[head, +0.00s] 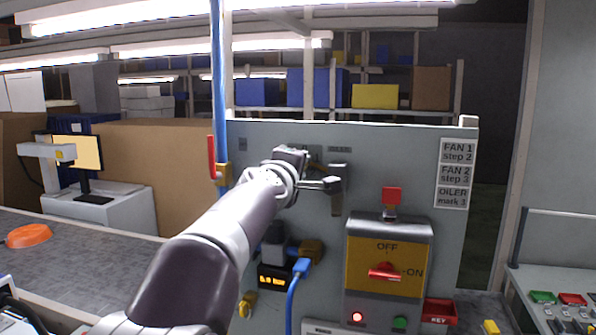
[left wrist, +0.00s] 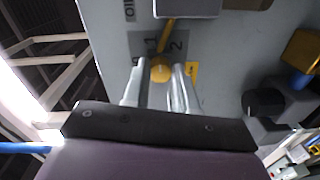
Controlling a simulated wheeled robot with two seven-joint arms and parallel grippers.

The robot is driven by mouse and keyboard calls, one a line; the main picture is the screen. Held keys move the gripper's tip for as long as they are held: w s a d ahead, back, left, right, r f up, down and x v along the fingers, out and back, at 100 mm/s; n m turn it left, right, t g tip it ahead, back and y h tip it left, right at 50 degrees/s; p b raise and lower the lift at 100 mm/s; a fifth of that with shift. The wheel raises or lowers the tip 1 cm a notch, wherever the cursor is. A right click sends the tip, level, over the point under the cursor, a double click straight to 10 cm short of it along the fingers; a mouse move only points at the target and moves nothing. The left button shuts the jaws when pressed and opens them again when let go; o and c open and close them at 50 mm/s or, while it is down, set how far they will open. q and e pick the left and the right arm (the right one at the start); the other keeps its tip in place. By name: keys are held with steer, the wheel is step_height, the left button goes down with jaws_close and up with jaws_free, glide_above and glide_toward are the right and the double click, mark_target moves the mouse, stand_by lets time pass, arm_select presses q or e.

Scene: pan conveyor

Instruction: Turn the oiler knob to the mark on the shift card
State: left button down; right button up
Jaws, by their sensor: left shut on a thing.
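My left gripper (head: 292,156) is against the upper part of the grey panel; its fingers also show in the left wrist view (left wrist: 160,88). They are shut on the yellow oiler knob (left wrist: 160,69), one on each side of it. The knob's yellow pointer lies between the printed figures 1 and 2 on a dark plate (left wrist: 184,47). In the head view my gripper hides the knob. The shift card (head: 453,174) is at the panel's upper right; its lowest line reads OILER with a mark figure too small to read surely. My right gripper is not in view.
A blue pipe with a red-handled valve (head: 212,157) runs up the panel's left side. A grey and brown part (head: 338,190) stands out just right of my gripper. Below are a blue cable plug (head: 301,266) and a yellow switch box (head: 412,262) with a red rotary handle.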

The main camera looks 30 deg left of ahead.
arm_select(q)
steer(key=shift+f+m+t+y+b, duration=0.2)
steer(key=shift+m+b, duration=2.45)
steer(key=shift+m, duration=3.15)
steer(key=shift+f+m+t+y+b, duration=0.15)
steer(key=shift+m+b, duration=2.5)
steer(key=shift+m, duration=3.15)
steer(key=c, duration=1)
jaws_free()
steer(key=shift+o, duration=0.5)
steer(key=shift+r, duration=0.15)
steer(key=shift+s, duration=0.1)
